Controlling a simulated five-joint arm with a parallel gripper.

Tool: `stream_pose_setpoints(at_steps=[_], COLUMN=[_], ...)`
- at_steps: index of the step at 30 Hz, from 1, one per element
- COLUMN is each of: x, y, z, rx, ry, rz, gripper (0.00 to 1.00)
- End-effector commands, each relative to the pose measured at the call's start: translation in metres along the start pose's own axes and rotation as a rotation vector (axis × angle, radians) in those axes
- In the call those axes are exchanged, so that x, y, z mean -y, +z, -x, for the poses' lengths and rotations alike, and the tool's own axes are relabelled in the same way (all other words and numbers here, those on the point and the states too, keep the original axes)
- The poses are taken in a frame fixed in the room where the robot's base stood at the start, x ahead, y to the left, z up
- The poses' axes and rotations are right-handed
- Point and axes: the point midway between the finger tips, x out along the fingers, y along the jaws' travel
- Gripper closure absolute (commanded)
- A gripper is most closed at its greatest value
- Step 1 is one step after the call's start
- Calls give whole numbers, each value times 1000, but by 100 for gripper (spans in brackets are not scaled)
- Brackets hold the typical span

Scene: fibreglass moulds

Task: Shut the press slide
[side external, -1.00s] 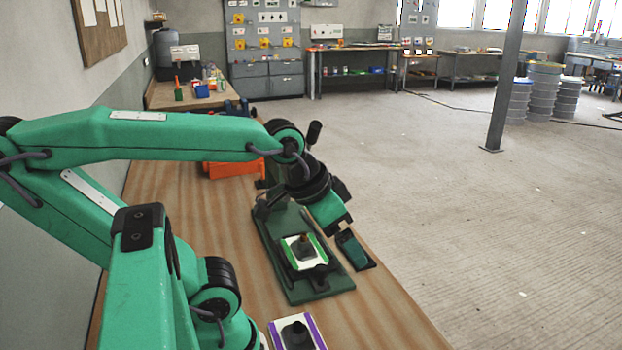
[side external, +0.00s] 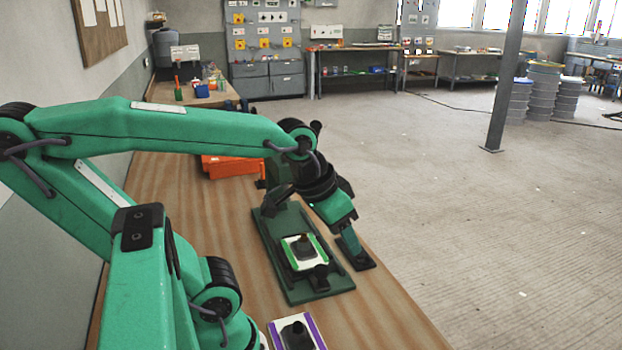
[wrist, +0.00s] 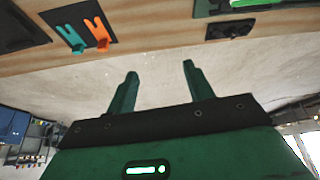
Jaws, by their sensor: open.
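The press (side external: 276,240) has a long dark green base on the bench. A white plate with green edges (side external: 290,254) and a dark brown knob on top sits on its slide, toward the near end and apart from the dark upright part (side external: 277,197) at the far end. A dark handle-like piece (side external: 320,272) shows at the plate's near right corner. My gripper (side external: 355,256) is to the right of the press, low near the bench edge. In the wrist view its two fingers (wrist: 160,70) are spread with nothing between them. A green edge of the press (wrist: 208,8) shows at the top.
A small dark plate (wrist: 230,30) lies near the bench edge. Another dark plate bears a teal and an orange forked piece (wrist: 85,36). A purple-edged white plate with a dark knob (side external: 297,333) lies nearer on the bench. An orange tray (side external: 232,166) stands farther back.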

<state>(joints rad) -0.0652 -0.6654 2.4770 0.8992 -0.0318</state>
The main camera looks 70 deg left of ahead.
Motion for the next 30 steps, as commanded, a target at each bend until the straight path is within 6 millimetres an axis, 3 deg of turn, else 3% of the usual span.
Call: stream_pose_setpoints(at_steps=[10,21,30], x=[50,108,129], y=[-7,6,15], z=[-42,-86,-102], rx=[176,351,408], ry=[-78,-143,-161], rz=[273,572,677], gripper=[48,48,48])
